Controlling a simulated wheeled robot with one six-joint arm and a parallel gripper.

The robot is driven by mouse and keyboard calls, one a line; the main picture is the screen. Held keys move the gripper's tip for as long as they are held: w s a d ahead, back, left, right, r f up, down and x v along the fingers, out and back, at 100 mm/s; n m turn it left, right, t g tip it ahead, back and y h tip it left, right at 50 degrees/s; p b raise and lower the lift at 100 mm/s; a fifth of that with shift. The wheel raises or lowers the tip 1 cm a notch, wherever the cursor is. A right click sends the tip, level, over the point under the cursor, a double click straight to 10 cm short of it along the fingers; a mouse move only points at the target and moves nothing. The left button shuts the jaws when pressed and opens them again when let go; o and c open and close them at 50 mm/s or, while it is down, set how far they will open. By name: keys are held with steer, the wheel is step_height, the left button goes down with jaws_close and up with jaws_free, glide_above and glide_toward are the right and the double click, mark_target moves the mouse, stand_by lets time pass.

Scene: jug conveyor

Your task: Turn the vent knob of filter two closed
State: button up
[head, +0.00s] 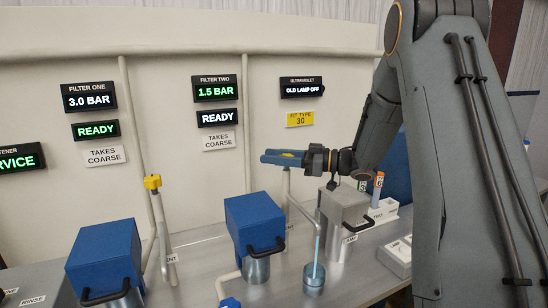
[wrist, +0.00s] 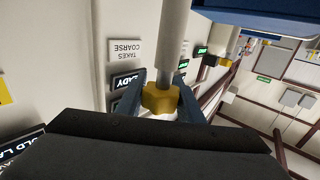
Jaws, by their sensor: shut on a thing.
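The yellow vent knob (wrist: 160,98) of filter two sits on top of a grey upright pipe (head: 287,183), to the right of filter two's blue housing (head: 254,222). My gripper (head: 280,157) reaches in from the right with its blue fingers on both sides of the knob, shut on it. In the head view the fingers hide most of the knob. The filter two display (head: 215,88) reads 1.5 BAR, and the sign below it (head: 217,117) reads READY. I cannot tell the knob's exact angle.
Filter one's blue housing (head: 104,257) and yellow vent knob (head: 152,182) stand to the left. A grey housing (head: 344,206) stands below my wrist.

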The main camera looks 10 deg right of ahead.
mark_target(285, 154)
steer(key=shift+m+t, duration=0.3)
steer(key=shift+t, duration=0.2)
steer(key=shift+w+d+m+t+h+b, duration=0.35)
steer(key=shift+d+m+t+h+b, duration=0.35)
steer(key=shift+m+t+h, duration=1.55)
steer(key=shift+w+d+m+t+h+b, duration=0.35)
steer(key=shift+m+t+h+b, duration=0.55)
steer(key=shift+m+h, duration=1.5)
steer(key=shift+w+d+m+t+h+b, duration=0.45)
steer(key=shift+m+t+h+b, duration=0.75)
steer(key=shift+h, duration=2.05)
steer(key=shift+s+d+m+t+h, duration=0.1)
steer(key=shift+d+m+t+h, duration=0.15)
steer(key=shift+m+h, duration=0.15)
steer(key=o, duration=1.1)
steer(key=shift+s, duration=0.1)
steer(key=shift+s+a+b, duration=0.15)
steer(key=shift+s+b, duration=0.7)
steer(key=shift+s, duration=3)
